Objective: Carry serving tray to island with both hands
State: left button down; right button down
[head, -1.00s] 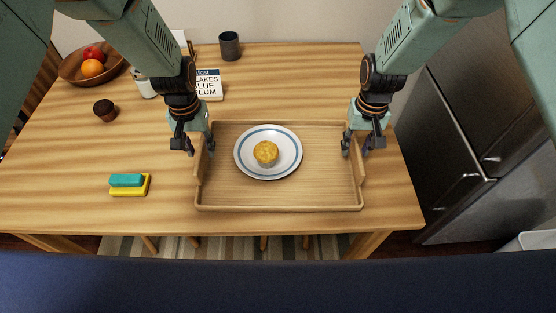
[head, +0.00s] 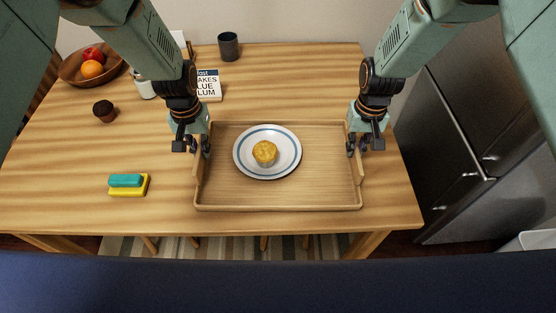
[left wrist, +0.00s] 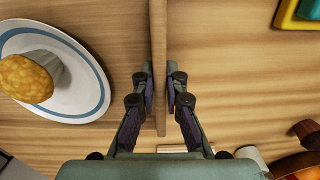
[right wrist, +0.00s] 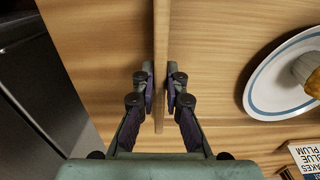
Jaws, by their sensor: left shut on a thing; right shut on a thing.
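The wooden serving tray (head: 320,190) rests on the wooden table near its front edge. A white plate with a blue ring (head: 285,167) lies on it, left of the tray's middle, with a yellow muffin (head: 264,152) on the plate. My left gripper (head: 199,147) is shut on the tray's left side wall; the left wrist view shows its fingers on both sides of the wall (left wrist: 158,60). My right gripper (head: 357,146) is shut on the tray's right side wall, which also shows between its fingers in the right wrist view (right wrist: 161,50).
A steel fridge (head: 465,150) stands at the right.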

pick_arm(q)
jog(key=shift+w+r, duration=0.1)
jog(key=shift+r, duration=0.1)
pick_arm(e)
jog(key=shift+r, duration=0.2)
dwell(0.4)
